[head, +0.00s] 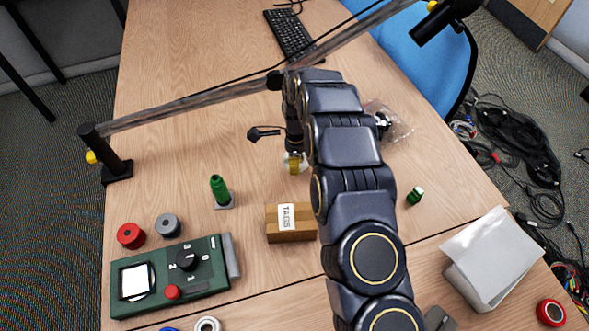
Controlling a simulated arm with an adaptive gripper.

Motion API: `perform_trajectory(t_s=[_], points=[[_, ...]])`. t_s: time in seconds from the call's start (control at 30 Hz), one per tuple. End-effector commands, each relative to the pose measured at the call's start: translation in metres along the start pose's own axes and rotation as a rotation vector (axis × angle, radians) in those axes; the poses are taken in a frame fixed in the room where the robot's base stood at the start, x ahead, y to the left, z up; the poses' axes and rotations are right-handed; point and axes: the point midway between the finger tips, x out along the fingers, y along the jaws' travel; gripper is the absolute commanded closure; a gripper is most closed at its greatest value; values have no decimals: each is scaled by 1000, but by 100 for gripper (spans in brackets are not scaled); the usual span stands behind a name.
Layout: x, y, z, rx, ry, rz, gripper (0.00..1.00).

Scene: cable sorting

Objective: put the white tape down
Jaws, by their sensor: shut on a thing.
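My gripper (294,158) reaches down over the middle of the table, just in front of the raised cable bundle. It is shut on a small white and yellowish thing at its tips, which I take to be the white tape (303,162). The arm and fingers hide part of it. I cannot tell whether it touches the table. The cable bundle (190,102) stretches between a black post (115,168) at left and another black holder (432,27) at upper right.
A TAGS box (300,231) stands in front of my gripper. A green tool (219,188), a red roll (131,236), a grey roll (168,225) and a green tester (208,286) are at left. A clear bag (397,130) lies right. Bare wood lies left of my gripper.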

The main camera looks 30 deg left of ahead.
Motion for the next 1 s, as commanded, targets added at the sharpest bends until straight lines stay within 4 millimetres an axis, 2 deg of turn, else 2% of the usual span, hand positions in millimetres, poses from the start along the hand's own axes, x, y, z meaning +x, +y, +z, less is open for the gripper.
perform_trajectory(t_s=[0.27,0.4,0.5,0.83,0.87,0.9,1.0], points=[[9,-10,3,-2,0,-3,100],[31,-11,3,-2,2,3,100],[40,-14,3,-1,-1,-2,100],[43,-14,3,-1,-1,-3,100],[43,-14,3,-1,-1,-4,81],[43,-14,3,-1,-1,-4,66],[43,-14,3,-1,-1,-3,66]])
